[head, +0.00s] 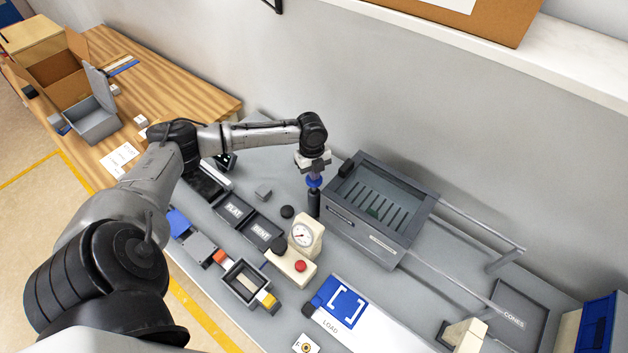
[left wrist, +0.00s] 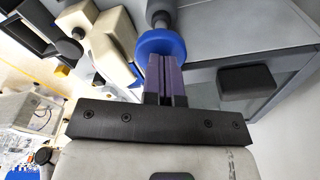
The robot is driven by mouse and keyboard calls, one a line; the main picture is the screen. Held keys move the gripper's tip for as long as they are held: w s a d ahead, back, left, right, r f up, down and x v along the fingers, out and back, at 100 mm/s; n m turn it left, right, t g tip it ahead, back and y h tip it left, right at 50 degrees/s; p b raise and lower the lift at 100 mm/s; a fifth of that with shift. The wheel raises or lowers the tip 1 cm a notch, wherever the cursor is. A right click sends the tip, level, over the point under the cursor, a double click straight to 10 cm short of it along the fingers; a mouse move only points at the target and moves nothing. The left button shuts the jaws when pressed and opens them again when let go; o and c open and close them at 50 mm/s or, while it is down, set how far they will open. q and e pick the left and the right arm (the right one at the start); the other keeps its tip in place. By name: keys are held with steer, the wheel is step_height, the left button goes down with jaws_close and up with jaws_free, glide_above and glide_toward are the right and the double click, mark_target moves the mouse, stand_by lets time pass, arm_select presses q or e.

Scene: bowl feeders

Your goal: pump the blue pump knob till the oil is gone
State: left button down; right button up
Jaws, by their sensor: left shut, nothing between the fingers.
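The blue pump knob (head: 314,182) sits atop a dark upright cylinder (head: 314,203), left of the grey glass-topped box. My left gripper (head: 314,174) points down right over the knob, fingers shut and empty. In the left wrist view the blue knob (left wrist: 160,44) shows as a round disc just past the purple-grey fingertips (left wrist: 164,60). The tips look to be at or very near the knob's top; I cannot tell whether they touch. No oil can be made out. My right gripper is not in view.
The grey glass-topped box (head: 376,205) stands close on the right. A cream unit with a round gauge (head: 302,234) and a red button (head: 300,266) stands in front. Dark trays marked FLAT (head: 233,208) and BENT (head: 262,231) lie to the left. The wall rises behind.

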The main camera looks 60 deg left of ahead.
arm_select(q)
steer(key=shift+f+b, duration=0.7)
steer(key=shift+f, duration=1.15)
steer(key=shift+r, duration=0.25)
steer(key=shift+a+r+p, duration=0.2)
steer(key=shift+a+p, duration=0.15)
steer(key=shift+a, duration=0.05)
steer(key=shift+w+a+r, duration=0.1)
steer(key=shift+a+r, duration=0.05)
steer(key=shift+a, duration=0.45)
steer(key=shift+a+r, duration=0.15)
steer(key=shift+a, duration=0.4)
